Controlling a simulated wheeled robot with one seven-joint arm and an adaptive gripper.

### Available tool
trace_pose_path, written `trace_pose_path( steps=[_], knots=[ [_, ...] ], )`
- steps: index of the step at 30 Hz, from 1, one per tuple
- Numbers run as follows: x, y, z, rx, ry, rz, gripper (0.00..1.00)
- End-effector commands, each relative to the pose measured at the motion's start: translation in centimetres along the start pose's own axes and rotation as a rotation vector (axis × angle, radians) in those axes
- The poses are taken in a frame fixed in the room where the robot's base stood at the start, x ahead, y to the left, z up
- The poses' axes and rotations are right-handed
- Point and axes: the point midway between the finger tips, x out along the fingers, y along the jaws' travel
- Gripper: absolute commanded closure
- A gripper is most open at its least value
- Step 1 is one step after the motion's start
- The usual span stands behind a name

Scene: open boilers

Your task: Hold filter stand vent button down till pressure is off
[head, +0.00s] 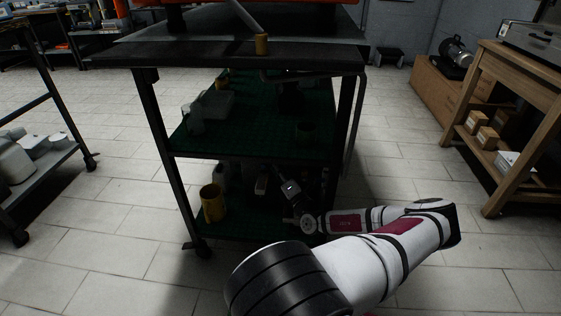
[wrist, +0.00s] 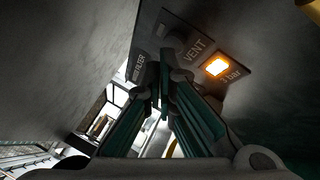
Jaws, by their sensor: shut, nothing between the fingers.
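In the wrist view a grey panel (wrist: 184,28) carries the words FILTER and VENT. An orange lamp (wrist: 216,66) is lit beside the VENT label (wrist: 193,50), next to lettering that ends in "bar". My gripper (wrist: 163,68) is shut and empty, with its fingertips meeting just below the VENT label. The vent button is not clear; the fingertips may hide it, and I cannot tell if they touch it. In the head view my gripper (head: 283,176) reaches in between the cart's lower shelves, and the panel cannot be made out there.
The dark cart (head: 150,110) has green shelves above and below my gripper, with its legs close by. A yellow cylinder (head: 212,203) stands on the bottom shelf. A wooden bench (head: 484,135) is at the right, a grey trolley (head: 45,165) at the left. Tiled floor lies between.

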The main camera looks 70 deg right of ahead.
Motion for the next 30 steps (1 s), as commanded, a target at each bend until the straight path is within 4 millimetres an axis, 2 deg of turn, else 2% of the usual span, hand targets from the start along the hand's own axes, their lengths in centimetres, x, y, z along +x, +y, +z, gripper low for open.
trace_pose_path(
  steps=[30],
  knots=[
    [0.65,-0.32,0.37,0.0,0.0,0.0,1.0]
  ],
)
